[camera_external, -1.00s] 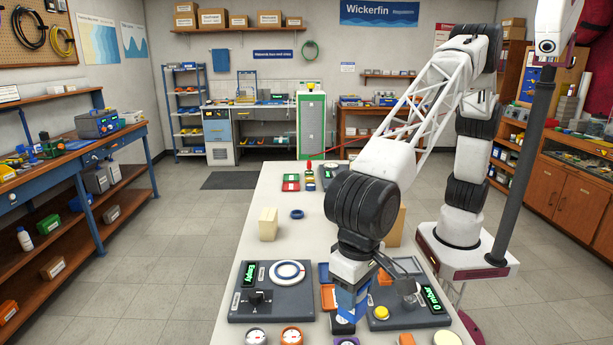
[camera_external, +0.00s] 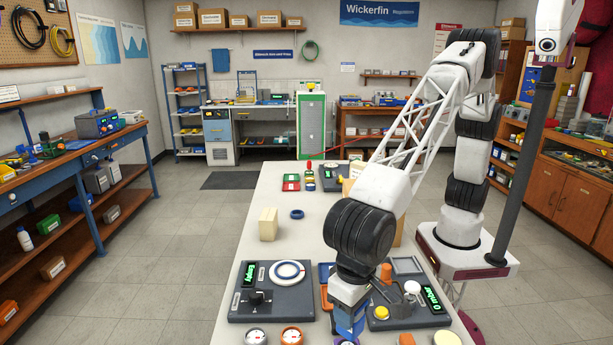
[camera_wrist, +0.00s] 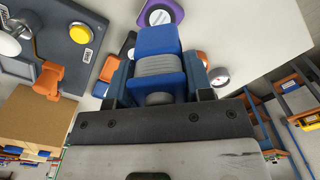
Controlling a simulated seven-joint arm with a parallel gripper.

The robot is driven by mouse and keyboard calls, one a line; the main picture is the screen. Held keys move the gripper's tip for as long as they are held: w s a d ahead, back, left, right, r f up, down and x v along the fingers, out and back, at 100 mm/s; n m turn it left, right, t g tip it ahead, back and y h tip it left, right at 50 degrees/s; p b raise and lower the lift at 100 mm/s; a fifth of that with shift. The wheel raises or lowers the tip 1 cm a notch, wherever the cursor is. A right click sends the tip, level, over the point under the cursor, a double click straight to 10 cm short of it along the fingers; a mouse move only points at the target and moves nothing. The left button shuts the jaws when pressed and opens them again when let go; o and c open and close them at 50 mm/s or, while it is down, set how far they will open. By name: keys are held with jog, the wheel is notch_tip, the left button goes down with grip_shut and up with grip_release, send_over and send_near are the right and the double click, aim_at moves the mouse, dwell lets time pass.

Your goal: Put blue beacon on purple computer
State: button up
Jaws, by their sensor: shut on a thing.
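My gripper (camera_wrist: 160,85) is shut on the blue beacon (camera_wrist: 157,40), a blue block with a grey ribbed middle, seen between the fingers in the wrist view. In the external view the beacon (camera_external: 348,326) hangs under my wrist, partly hidden by it. In the external view only a part of the purple computer (camera_external: 347,341) shows at the bottom edge. Whether the beacon touches it I cannot tell.
A grey panel with a yellow button (camera_external: 381,312) stands right of my gripper. Another grey panel with a white-and-blue ring (camera_external: 287,271) stands left. Round gauges (camera_external: 291,337) lie near the front edge. A wooden block (camera_external: 268,224) and a blue ring (camera_external: 297,214) stand farther back.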

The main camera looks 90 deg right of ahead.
jog(key=shift+f, duration=0.1)
jog(key=shift+f, duration=2.4)
jog(key=shift+f, duration=0.1)
jog(key=o, duration=1)
notch_tip(320, 180, up, 12)
jog(key=shift+r, duration=0.1)
